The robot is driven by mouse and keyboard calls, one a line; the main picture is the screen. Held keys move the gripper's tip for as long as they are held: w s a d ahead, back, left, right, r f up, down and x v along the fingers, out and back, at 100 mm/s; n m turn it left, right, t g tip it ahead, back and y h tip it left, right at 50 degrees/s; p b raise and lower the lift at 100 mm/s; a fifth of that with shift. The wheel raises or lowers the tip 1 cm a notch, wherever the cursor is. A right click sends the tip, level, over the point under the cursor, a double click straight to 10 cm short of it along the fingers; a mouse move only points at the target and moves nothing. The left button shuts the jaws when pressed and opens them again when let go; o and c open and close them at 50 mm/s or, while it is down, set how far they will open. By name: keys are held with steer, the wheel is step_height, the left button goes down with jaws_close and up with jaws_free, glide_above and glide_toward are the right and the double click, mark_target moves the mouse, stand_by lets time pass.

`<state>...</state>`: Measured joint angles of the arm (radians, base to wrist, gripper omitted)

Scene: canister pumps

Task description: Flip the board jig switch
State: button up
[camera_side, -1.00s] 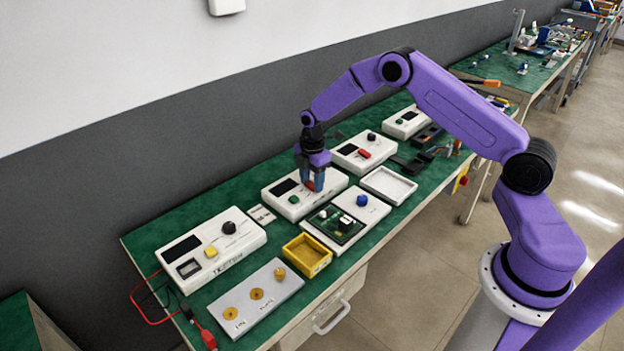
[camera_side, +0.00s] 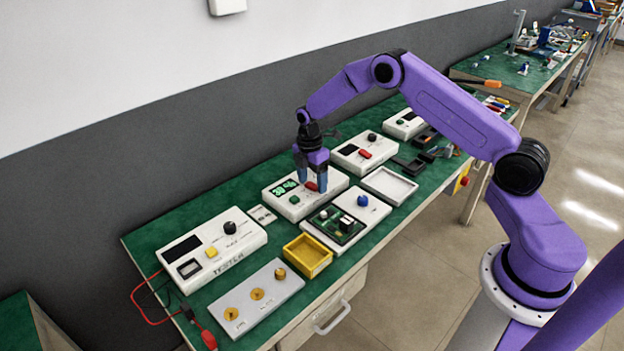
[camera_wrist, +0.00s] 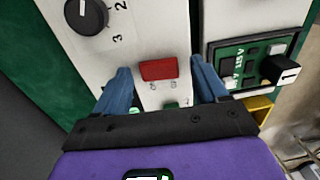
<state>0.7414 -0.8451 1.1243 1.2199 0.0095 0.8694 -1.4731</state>
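A white box (camera_side: 325,199) with a red rocker switch (camera_side: 311,186), a green button (camera_side: 294,199) and a display (camera_side: 284,188) lit with green digits stands mid-table. In front of it, a white jig plate (camera_side: 374,212) holds a green circuit board (camera_side: 336,225) and a blue knob (camera_side: 362,200). My gripper (camera_side: 313,184) points down over the box, its blue fingers apart on either side of the red switch. The wrist view shows the red switch (camera_wrist: 158,69) between the open fingertips (camera_wrist: 160,72); contact with the box is unclear.
A similar box (camera_side: 363,153) with a red switch stands behind right, and a tester (camera_side: 212,248) stands at left. An empty white tray (camera_side: 389,185) and a yellow bin (camera_side: 307,256) flank the jig plate. A dark knob (camera_wrist: 86,14) is near the switch.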

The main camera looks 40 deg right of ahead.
mark_target(309, 184)
step_height(309, 184, up, 17)
steer(key=w, duration=0.1)
steer(key=shift+r, duration=0.2)
stand_by(0.5)
steer(key=shift+w, duration=0.1)
steer(key=s+a+r+m, duration=0.1)
steer(key=s+a+r, duration=0.2)
steer(key=s+a, duration=0.55)
steer(key=s+a+r+m, duration=0.25)
steer(key=s+a, duration=0.25)
steer(key=s, duration=0.6)
steer(key=s+d+m, duration=0.1)
steer(key=s+d, duration=0.1)
steer(key=s, duration=0.9)
steer(key=s+d+f+m+t, duration=0.1)
steer(key=s+d, duration=0.1)
steer(key=s, duration=0.9)
steer(key=shift+f, duration=0.2)
